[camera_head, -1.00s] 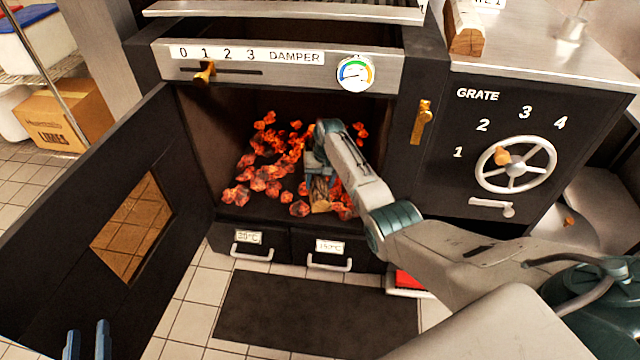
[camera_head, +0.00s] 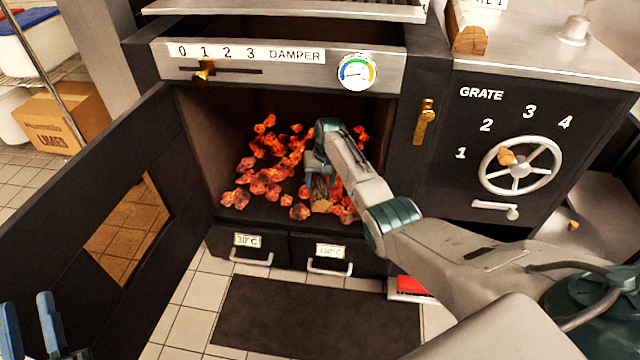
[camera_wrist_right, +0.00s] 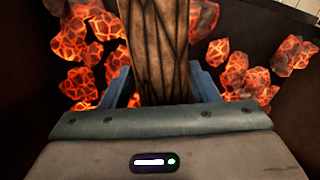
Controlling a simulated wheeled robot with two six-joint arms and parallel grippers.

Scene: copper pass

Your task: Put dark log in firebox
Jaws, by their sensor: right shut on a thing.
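The dark log (camera_head: 321,195) is inside the open firebox (camera_head: 205,125), among glowing coals. In the right wrist view the log (camera_wrist_right: 157,45) shows dark, cracked bark and stands between the two blue fingers. My right gripper (camera_head: 318,178) is shut on the log, low over the firebox floor; it also shows in the right wrist view (camera_wrist_right: 162,88). Whether the log touches the floor I cannot tell. My left gripper (camera_head: 30,325) is at the lower left corner, its two blue fingers apart with nothing seen between them.
Glowing coals (camera_head: 268,180) cover the firebox floor. The firebox door (camera_head: 95,220) stands open on the left. A lighter log (camera_head: 469,40) lies on the steel top at right. The grate wheel (camera_head: 520,165) and damper slider (camera_head: 204,70) are on the oven front.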

